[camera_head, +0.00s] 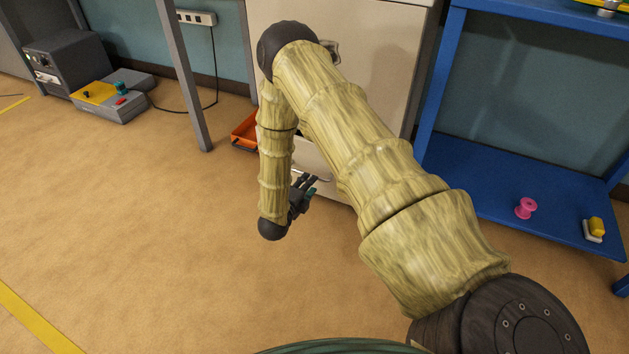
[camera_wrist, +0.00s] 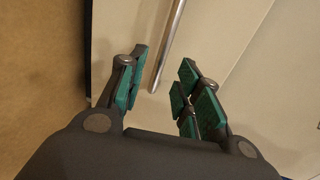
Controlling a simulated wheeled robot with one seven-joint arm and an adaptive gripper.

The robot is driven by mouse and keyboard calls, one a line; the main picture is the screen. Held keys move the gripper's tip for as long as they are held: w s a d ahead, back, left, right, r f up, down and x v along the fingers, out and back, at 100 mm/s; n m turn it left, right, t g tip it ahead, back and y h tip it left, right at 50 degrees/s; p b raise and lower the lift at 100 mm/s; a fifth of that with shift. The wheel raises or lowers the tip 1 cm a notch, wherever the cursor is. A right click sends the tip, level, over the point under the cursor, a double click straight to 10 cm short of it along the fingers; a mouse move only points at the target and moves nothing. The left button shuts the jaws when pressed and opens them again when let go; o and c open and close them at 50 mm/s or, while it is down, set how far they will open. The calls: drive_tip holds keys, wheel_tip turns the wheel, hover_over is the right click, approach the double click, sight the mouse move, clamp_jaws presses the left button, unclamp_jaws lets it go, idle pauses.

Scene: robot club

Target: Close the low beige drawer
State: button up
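The low beige drawer (camera_head: 318,160) shows in the head view at the foot of the pale cabinet, partly hidden behind my arm. How far it stands out cannot be told clearly. Its pale front (camera_wrist: 138,40) fills much of the wrist view, with a metal bar handle (camera_wrist: 169,45) across it. My gripper (camera_head: 305,190) is low in front of the drawer. In the wrist view my gripper (camera_wrist: 160,88) is open and empty, its green-padded fingers apart. The handle's near end lies between the fingertips in the picture; no contact is visible.
An orange tray (camera_head: 243,132) is at the cabinet's left side, partly behind my arm. A blue shelf (camera_head: 500,180) stands right, bearing a pink spool (camera_head: 526,208) and a yellow-and-white item (camera_head: 594,229). A grey table leg (camera_head: 186,85) stands left. The floor in front is clear.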

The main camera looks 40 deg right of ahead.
drive_tip(key=shift+b+x, duration=1.1)
drive_tip(key=shift+x, duration=1.9)
drive_tip(key=shift+c, duration=0.2)
clamp_jaws()
